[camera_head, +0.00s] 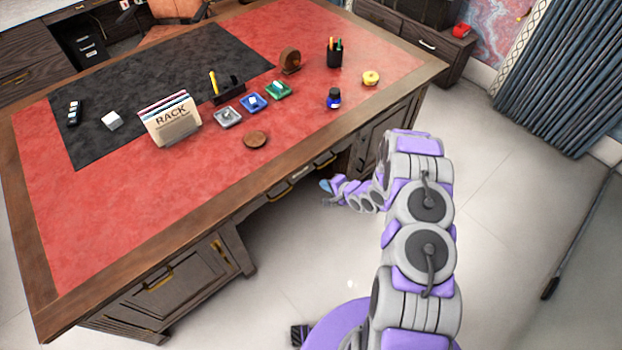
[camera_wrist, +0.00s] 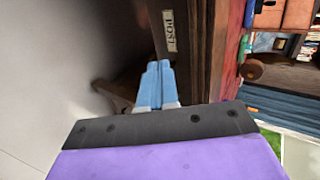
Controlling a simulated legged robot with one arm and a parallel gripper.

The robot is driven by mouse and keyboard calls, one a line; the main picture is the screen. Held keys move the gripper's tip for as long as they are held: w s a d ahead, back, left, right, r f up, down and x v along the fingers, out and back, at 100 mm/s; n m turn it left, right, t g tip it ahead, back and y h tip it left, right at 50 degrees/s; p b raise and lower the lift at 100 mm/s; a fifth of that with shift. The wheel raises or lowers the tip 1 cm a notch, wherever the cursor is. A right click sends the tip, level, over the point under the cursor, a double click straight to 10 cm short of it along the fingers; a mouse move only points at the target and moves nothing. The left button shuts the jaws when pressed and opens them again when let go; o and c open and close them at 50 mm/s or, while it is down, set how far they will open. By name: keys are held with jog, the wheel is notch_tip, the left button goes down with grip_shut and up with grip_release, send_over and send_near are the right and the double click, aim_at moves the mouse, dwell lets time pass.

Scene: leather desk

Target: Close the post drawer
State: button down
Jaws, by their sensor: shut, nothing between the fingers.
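The post drawer (camera_head: 300,173) is a dark wooden front under the near edge of the desk, with brass pulls and a small pale label. In the wrist view the label reads POST (camera_wrist: 169,30) on the drawer's wooden face. How far the drawer stands out from the desk is hard to tell. My gripper (camera_head: 325,185) is low in front of the desk, just right of and below the label. Its blue fingers (camera_wrist: 157,66) are shut together and empty, close to the drawer front; whether they touch it is unclear.
The desk (camera_head: 110,255) has a red leather top with a black mat (camera_head: 150,75). A letter rack (camera_head: 170,120), small trays (camera_head: 253,103), an ink bottle (camera_head: 334,98) and a pen cup (camera_head: 335,52) stand on it. Bare floor (camera_head: 500,180) is free at the right.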

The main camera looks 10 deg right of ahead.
notch_tip(320, 180, down, 6)
jog(key=s+t+y+b, duration=0.2)
jog(key=t+y+b, duration=0.2)
jog(key=t, duration=0.2)
jog(key=b+x, duration=0.2)
jog(key=x, duration=1.2)
jog(key=shift+d+r+b, duration=0.1)
jog(key=shift+b, duration=0.2)
jog(key=b+x, duration=0.1)
jog(key=x, duration=0.1)
jog(key=shift+w+r, duration=0.2)
jog(key=shift+w, duration=0.15)
